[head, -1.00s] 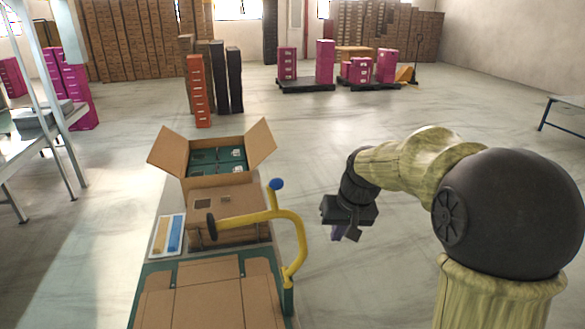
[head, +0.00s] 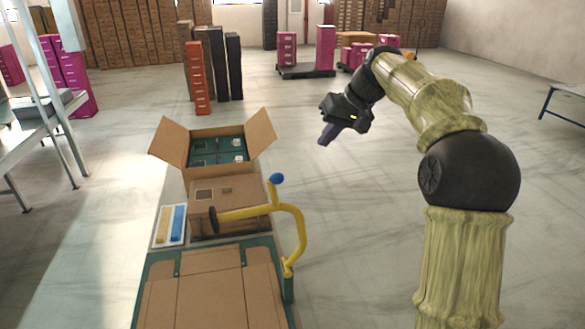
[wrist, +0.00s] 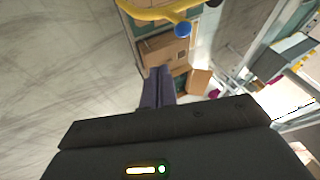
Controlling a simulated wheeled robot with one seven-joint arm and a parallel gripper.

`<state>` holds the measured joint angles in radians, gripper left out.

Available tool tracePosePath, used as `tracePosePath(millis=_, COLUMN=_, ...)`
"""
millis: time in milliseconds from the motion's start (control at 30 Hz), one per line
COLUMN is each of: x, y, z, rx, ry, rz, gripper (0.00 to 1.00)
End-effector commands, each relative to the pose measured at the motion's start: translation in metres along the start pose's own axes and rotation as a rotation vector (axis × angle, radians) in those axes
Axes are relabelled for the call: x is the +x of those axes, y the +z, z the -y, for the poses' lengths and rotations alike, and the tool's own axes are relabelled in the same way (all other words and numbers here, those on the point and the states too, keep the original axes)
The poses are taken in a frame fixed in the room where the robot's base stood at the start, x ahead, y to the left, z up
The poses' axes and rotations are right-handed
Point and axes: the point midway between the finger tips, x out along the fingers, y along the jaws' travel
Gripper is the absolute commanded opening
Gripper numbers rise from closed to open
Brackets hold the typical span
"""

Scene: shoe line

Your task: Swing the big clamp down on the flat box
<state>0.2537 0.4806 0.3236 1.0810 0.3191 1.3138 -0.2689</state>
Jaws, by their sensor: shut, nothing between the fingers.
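The big clamp (head: 299,231) is a yellow bent tube with a blue ball (head: 277,179) on top and a dark pad (head: 213,220) at the end of its arm. It stands at the right edge of the bench, its arm reaching left above the flat box (head: 210,294), a brown unfolded carton at the front. In the wrist view the clamp (wrist: 158,12) and its blue ball (wrist: 183,29) show at the top. My gripper (head: 324,138) is shut and empty, raised to the right of the clamp and apart from it. Its fingers (wrist: 157,88) show together in the wrist view.
An open carton (head: 258,133) with green boxes inside stands at the bench's back, behind a closed brown box (head: 228,187). A tray (head: 160,241) with a blue and a tan strip lies left. Floor right of the bench is clear.

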Motion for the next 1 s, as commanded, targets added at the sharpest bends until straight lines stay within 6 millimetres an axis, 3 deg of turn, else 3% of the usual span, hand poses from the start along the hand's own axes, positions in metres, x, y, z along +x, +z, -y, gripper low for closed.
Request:
tracePosePath(millis=267, x=0.023, y=0.001, z=0.001, rx=0.0, ry=-0.001, rz=0.004, gripper=0.0)
tracePosePath(millis=700, x=0.098, y=0.0, z=0.001, rx=0.0, ry=-0.001, rz=0.005, gripper=0.0)
tracePosePath(millis=1000, x=0.123, y=0.005, z=0.027, rx=0.002, ry=0.002, rz=0.001, gripper=0.0)
